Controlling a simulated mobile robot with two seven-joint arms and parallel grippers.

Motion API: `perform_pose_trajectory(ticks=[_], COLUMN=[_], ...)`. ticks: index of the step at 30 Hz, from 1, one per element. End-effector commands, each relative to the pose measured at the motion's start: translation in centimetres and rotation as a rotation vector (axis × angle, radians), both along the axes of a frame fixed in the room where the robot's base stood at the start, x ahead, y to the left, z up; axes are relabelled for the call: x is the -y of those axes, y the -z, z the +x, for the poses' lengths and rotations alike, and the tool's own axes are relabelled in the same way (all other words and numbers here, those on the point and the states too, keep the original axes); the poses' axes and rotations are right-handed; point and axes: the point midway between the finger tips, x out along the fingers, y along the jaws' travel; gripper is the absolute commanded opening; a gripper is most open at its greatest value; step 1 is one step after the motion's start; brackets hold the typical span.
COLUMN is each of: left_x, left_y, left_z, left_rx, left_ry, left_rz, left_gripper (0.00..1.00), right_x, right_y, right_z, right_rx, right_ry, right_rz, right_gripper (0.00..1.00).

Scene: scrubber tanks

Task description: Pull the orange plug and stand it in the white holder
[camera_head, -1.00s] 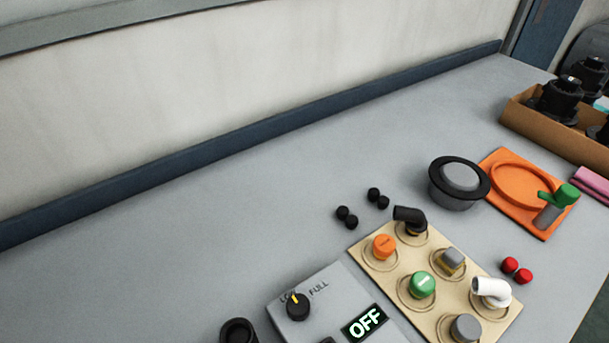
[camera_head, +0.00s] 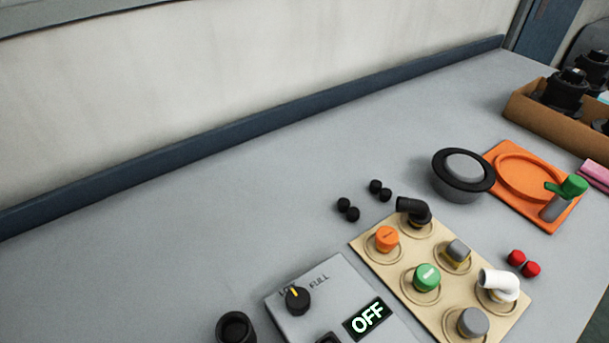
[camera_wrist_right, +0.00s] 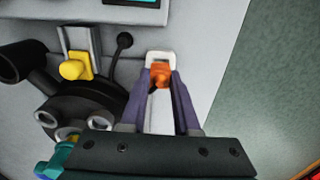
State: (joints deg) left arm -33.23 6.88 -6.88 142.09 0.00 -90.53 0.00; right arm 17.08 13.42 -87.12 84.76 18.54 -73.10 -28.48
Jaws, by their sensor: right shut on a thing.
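An orange plug (camera_wrist_right: 160,74) shows in the right wrist view between the purple fingers of my right gripper (camera_wrist_right: 161,80), which is shut on it. A white squared frame (camera_wrist_right: 159,56) surrounds the plug's far end; I cannot tell whether the plug is seated in it or only in front of it, nor whether this is the white holder. The plug's lower part is hidden. In the head view an orange round cap (camera_head: 387,239) stands on a beige board (camera_head: 366,258); it is a separate piece. My left gripper is in neither view.
In the right wrist view a yellow-tipped part (camera_wrist_right: 75,69), a thin black lever (camera_wrist_right: 122,45) and dark round fittings (camera_wrist_right: 85,108) lie left of the gripper. Grey-green floor is open at right. In the head view, the grey bench (camera_head: 200,230) is clear at left.

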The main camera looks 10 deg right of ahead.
Motion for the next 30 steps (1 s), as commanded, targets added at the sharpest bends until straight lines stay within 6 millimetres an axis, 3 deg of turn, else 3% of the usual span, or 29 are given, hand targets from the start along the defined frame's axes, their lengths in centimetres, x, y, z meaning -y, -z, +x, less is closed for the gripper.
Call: perform_pose_trajectory(ticks=[14,30], left_x=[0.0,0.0], left_y=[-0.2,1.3], left_z=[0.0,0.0], left_rx=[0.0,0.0], left_ry=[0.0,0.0], left_rz=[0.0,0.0], left_gripper=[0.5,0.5], right_x=[0.0,-0.1], right_y=[0.1,2.1], right_z=[0.0,-0.1], right_rx=[0.0,0.0], right_ry=[0.0,0.0], right_rz=[0.0,0.001], right_gripper=[0.0,0.0])
